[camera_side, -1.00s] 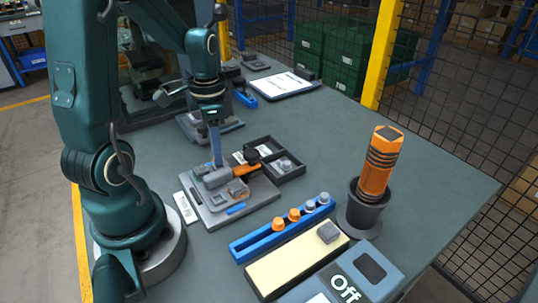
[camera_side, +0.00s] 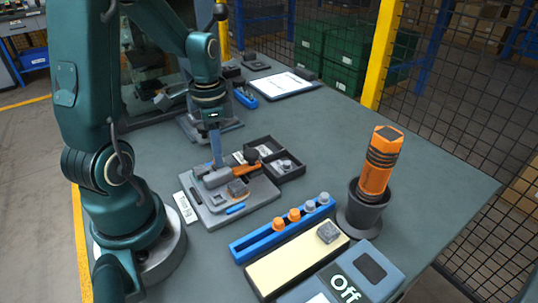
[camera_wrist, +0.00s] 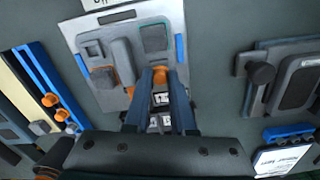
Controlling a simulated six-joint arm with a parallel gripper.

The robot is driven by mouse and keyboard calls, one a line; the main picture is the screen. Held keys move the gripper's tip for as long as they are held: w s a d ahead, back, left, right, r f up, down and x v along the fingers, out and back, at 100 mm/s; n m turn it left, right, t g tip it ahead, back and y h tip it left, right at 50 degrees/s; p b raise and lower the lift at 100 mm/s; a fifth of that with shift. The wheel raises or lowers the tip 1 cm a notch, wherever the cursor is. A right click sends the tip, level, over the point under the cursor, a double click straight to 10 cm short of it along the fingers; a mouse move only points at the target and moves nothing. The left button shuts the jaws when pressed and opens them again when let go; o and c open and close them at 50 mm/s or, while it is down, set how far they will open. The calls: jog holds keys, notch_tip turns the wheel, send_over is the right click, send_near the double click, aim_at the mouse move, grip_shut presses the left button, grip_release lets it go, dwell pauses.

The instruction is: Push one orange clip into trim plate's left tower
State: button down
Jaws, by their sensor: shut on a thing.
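The trim plate (camera_side: 263,196) is a grey plate with raised grey blocks, lying flat on the table; it also shows in the wrist view (camera_wrist: 85,28). In the wrist view my gripper (camera_wrist: 159,76) is shut on an orange clip (camera_wrist: 160,73) between its fingertips, over the plate's near edge. In the side view my gripper (camera_side: 217,163) points down at the plate's far side, and the clip is hidden there. Which raised block is the left tower, and whether the clip touches it, I cannot tell. More orange clips (camera_side: 278,224) sit in a blue rail (camera_side: 250,242).
A black tray (camera_side: 291,174) stands behind the plate, near an orange-handled tool (camera_side: 246,168). A cream board (camera_side: 285,268), an "Off" box (camera_side: 372,290) and a dark cup with an orange cylinder (camera_side: 378,165) stand at the front right.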

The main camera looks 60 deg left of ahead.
jog(key=shift+f, duration=0.5)
dwell(0.5)
jog(key=c, duration=0.7)
grip_release()
jog(key=shift+r, duration=0.1)
jog(key=shift+r, duration=2.5)
